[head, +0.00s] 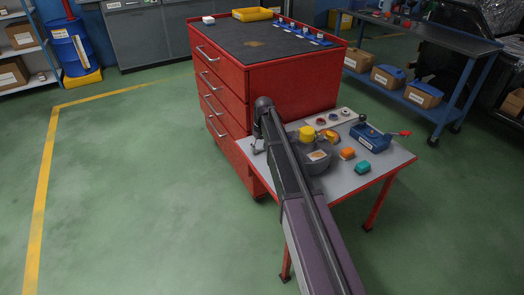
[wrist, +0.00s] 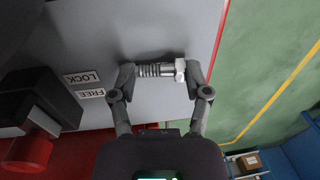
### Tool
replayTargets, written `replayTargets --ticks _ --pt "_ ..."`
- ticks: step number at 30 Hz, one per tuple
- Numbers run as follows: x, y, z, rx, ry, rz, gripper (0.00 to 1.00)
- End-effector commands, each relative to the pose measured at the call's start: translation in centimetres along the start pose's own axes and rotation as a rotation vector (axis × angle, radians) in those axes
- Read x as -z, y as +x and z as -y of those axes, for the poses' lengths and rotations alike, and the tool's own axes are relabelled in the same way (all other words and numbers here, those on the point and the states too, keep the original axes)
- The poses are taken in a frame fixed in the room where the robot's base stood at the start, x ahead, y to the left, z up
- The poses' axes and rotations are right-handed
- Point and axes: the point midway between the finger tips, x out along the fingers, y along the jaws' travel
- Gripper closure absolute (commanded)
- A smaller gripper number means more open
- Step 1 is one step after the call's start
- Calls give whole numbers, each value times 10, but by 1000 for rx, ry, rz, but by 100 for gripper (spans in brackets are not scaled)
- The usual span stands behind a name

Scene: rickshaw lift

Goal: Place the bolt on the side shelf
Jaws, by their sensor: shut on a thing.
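My gripper (wrist: 161,74) is shut on a silver bolt (wrist: 158,70) in the wrist view. The bolt lies crosswise between the fingertips, its threaded shank to the left and its head to the right. A grey surface with a red edge (wrist: 180,25) is behind it; I cannot tell whether the bolt touches it. In the head view, the side shelf (head: 386,160) is a grey top with a red rim, joined to the red tool cabinet. My arm reaches across the shelf to its left end. The bolt is not clear in the head view.
On the shelf are a blue vise (head: 370,138), a teal block (head: 362,168), an orange block (head: 347,153) and a yellow piece (head: 306,134). The red cabinet (head: 300,87) rises behind. LOCK and FREE labels (wrist: 82,77) lie left of the bolt, near a dark fixture (wrist: 40,105).

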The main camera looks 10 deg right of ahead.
Motion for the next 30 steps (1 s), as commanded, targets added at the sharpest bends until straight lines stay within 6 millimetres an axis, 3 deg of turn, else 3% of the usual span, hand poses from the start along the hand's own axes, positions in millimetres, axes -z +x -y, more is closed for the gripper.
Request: replayTargets --ticks 14,15,18,30 --pt "0 4 -1 0 1 0 82" --pt "0 3 -1 0 1 0 29" --pt "0 3 -1 0 1 0 3" --pt "0 3 -1 0 1 0 3"
